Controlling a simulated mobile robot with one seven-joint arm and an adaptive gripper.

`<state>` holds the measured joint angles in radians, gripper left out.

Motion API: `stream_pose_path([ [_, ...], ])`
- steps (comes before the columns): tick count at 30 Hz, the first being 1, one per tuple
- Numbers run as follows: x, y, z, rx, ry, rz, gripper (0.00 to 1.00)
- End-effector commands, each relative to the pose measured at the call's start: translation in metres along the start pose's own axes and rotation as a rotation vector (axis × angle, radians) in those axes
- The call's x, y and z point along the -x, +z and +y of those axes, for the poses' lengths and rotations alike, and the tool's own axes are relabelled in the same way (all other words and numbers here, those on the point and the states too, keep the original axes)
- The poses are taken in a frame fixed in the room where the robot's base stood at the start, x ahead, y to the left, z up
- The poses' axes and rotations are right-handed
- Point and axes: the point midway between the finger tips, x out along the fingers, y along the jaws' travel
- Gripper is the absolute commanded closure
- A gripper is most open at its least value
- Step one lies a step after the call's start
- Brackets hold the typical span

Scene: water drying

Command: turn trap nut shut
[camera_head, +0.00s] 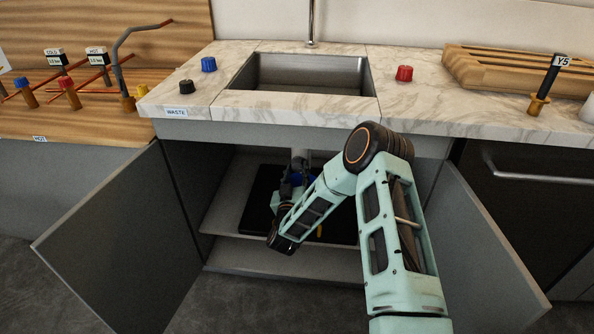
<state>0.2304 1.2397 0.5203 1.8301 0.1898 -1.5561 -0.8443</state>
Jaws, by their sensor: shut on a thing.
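My gripper (291,180) is inside the open cabinet below the sink, reaching in at the height of the drain pipe (300,155). A small blue part (297,178), which looks like the trap nut, shows between the dark gripper parts. My gripper is shut on it, as far as this small view shows. The fingertips and most of the trap are hidden by the gripper and wrist. I cannot tell how far the nut is turned.
The left cabinet door (105,240) and right door (487,250) stand open on either side of my arm. A black tray (258,205) lies on the cabinet floor. The sink (310,75) is above. Blue, black and red knobs sit on the counter.

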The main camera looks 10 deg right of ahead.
Motion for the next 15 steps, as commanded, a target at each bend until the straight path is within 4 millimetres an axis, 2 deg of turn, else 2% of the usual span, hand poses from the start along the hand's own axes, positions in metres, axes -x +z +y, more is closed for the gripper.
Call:
stream_pose_path([
  [15, 0.0005, -0.0007, -0.0019, 0.478, -0.001, 0.004, 0.93],
])
